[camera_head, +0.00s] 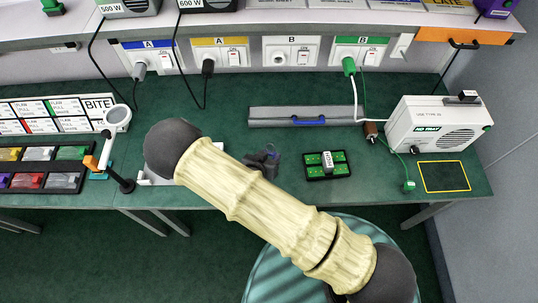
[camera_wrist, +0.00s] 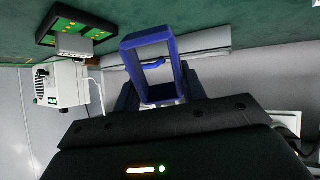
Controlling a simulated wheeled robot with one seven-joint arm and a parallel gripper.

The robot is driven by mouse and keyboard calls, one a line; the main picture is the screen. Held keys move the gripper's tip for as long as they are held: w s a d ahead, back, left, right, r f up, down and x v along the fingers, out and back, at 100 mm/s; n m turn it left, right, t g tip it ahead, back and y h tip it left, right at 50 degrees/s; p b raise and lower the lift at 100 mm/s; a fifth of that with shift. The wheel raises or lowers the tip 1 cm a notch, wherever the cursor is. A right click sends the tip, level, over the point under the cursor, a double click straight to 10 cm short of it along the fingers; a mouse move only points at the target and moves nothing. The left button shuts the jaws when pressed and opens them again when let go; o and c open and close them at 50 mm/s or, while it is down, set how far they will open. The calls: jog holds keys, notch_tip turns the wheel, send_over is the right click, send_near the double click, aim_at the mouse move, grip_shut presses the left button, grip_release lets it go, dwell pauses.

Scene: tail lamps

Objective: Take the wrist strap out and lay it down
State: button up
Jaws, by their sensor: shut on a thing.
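In the wrist view my gripper (camera_wrist: 158,97) is shut on a blue rectangular loop, which I take to be the wrist strap (camera_wrist: 147,41). The loop sticks out past the dark fingers, and open space shows through its middle. In the head view my gripper (camera_head: 262,162) is a small dark shape over the green bench, beyond my pale forearm. The strap cannot be told clearly there. A long grey drawer or case (camera_head: 275,117) with a blue handle (camera_head: 308,120) lies behind the gripper, apart from it in the picture.
A black tray with green pads (camera_head: 340,170) is right of my gripper. A white machine (camera_head: 430,128) stands farther right, beside a yellow-outlined rectangle (camera_head: 446,188). A magnifier on a stand (camera_head: 116,118) and sorted coloured parts (camera_head: 30,180) are at left. Sockets with cables line the back.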

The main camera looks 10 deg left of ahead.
jog(key=shift+f+b, duration=2.35)
jog(key=shift+f, duration=1)
jog(key=o, duration=1.2)
jog(key=shift+r, duration=0.1)
jog(key=b+v, duration=0.1)
jog(key=v, duration=1.6)
jog(key=shift+s+a+b, duration=0.15)
jog(key=shift+s+b, duration=0.05)
jog(key=shift+b, duration=0.2)
